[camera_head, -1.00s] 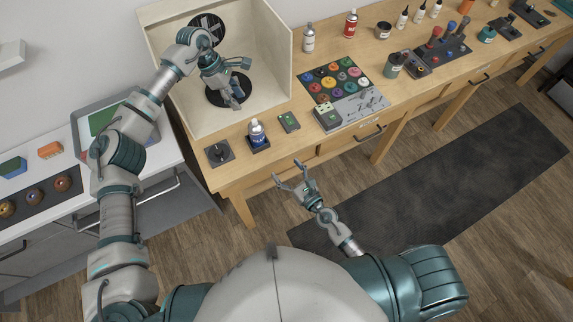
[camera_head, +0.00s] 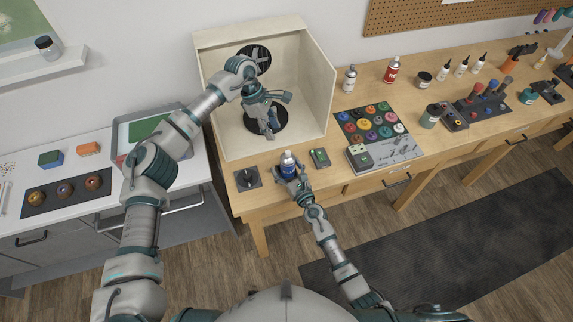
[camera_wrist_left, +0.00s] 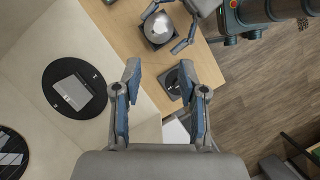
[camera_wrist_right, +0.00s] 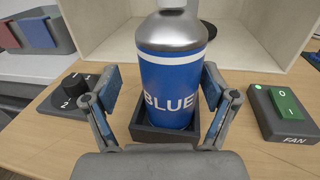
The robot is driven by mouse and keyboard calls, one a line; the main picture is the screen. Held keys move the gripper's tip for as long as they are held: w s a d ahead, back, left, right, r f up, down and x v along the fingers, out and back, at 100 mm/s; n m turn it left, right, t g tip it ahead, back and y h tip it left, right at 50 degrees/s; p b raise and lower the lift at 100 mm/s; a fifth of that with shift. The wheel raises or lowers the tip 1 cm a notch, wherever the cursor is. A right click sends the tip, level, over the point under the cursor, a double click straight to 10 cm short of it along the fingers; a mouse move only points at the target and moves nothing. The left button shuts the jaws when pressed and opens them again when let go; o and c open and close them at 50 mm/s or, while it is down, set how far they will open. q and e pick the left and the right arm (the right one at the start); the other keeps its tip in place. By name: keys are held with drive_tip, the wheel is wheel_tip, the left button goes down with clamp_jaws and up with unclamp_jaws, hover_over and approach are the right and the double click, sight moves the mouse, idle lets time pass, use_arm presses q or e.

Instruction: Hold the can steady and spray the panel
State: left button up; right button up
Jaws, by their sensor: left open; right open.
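The blue spray can (camera_wrist_right: 170,85), labelled BLUE, stands upright in a dark square holder (camera_wrist_right: 150,134) at the bench's front; its top also shows in the left wrist view (camera_wrist_left: 158,28). My right gripper (camera_head: 289,178) is open, with one finger on each side of the can; contact is not clear. The grey panel (camera_wrist_left: 73,92) lies on a black disc (camera_wrist_left: 50,75) inside the spray booth. My left gripper (camera_wrist_left: 160,76) is open and empty, raised near the booth's front. In the head view it hides the panel and part of the disc.
The pale booth (camera_head: 318,75) has walls and a dark fan at its back. A dial (camera_wrist_right: 72,92) sits left of the can, a green FAN switch (camera_wrist_right: 285,110) right of it. Paint pots (camera_head: 370,122) and bottles stand further right.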

drive_tip(key=shift+w+a, duration=0.4)
drive_tip(key=shift+d, duration=1.1)
drive_tip(key=shift+c, duration=0.3)
drive_tip(key=shift+d, duration=0.35)
drive_tip(key=c, duration=0.4)
drive_tip(key=shift+d, duration=0.1)
drive_tip(key=c, duration=0.4)
drive_tip(key=shift+s, duration=0.1)
drive_tip(key=c, duration=0.4)
drive_tip(key=shift+s+a, duration=0.1)
drive_tip(key=shift+a, duration=0.75)
drive_tip(key=shift+c, duration=0.6)
use_arm(q)
drive_tip(key=shift+s+d, duration=0.1)
drive_tip(key=shift+s, duration=0.05)
use_arm(e)
drive_tip(key=shift+a, duration=0.35)
use_arm(q)
drive_tip(key=shift+d, duration=0.7)
clamp_jaws()
use_arm(e)
drive_tip(key=shift+w+d, duration=0.2)
drive_tip(key=shift+d, duration=0.5)
drive_tip(key=shift+a, duration=0.4)
use_arm(q)
drive_tip(key=shift+a, duration=0.3)
drive_tip(key=shift+d, duration=0.2)
use_arm(e)
drive_tip(key=shift+d+f, duration=0.1)
drive_tip(key=shift+d, duration=0.15)
